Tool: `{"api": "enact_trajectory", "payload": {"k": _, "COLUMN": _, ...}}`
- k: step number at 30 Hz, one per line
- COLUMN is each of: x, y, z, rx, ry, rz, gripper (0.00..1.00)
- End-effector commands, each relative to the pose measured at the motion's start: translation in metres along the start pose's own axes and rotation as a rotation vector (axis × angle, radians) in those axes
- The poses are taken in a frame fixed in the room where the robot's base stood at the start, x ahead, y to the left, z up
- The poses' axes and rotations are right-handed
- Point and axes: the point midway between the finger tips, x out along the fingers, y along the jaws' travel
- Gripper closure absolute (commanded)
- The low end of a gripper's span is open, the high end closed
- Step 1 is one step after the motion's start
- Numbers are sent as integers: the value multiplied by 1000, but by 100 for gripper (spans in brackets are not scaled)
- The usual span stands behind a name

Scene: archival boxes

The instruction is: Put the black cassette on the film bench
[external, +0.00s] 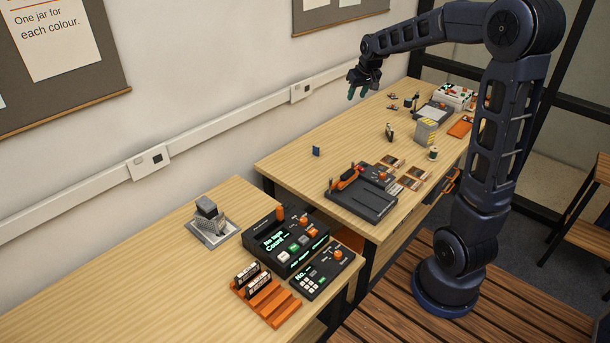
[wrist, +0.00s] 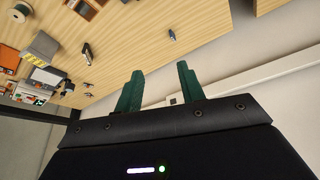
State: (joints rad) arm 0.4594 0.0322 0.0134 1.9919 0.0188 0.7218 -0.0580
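My gripper (external: 357,93) hangs high above the back of the farther wooden bench (external: 285,165), fingers apart and nothing between them. Its two green fingers also show apart in the wrist view (wrist: 160,88). A small dark upright piece (external: 389,132) stands on that bench below and to the right of the gripper; it also shows in the wrist view (wrist: 87,53). Two black cassettes with pale labels (external: 258,284) stand in an orange rack (external: 272,311) on the nearer bench. I cannot tell which dark piece is the task's cassette.
A small blue piece (external: 316,151) stands near the farther bench's left end. A black device with an orange part (external: 368,205) lies at its front edge. A grey stand (external: 211,231) and a black display unit (external: 286,246) sit on the nearer bench. A gap separates the benches.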

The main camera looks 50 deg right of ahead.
Motion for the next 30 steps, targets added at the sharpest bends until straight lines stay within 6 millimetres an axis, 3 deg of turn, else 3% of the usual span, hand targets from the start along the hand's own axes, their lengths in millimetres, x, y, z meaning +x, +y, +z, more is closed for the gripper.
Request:
{"api": "enact_trajectory", "payload": {"k": 6, "x": 61, "y": 61, "z": -45, "rx": 72, "ry": -5, "rz": 29, "gripper": 61}}
{"api": "enact_trajectory", "payload": {"k": 15, "x": 148, "y": 156, "z": -85, "rx": 168, "ry": -6, "rz": 67, "gripper": 61}}
{"api": "enact_trajectory", "payload": {"k": 22, "x": 220, "y": 238, "z": -95, "rx": 242, "ry": -8, "rz": 96, "gripper": 61}}
{"api": "enact_trajectory", "payload": {"k": 30, "x": 300, "y": 331, "z": -86, "rx": 321, "ry": -6, "rz": 128, "gripper": 61}}
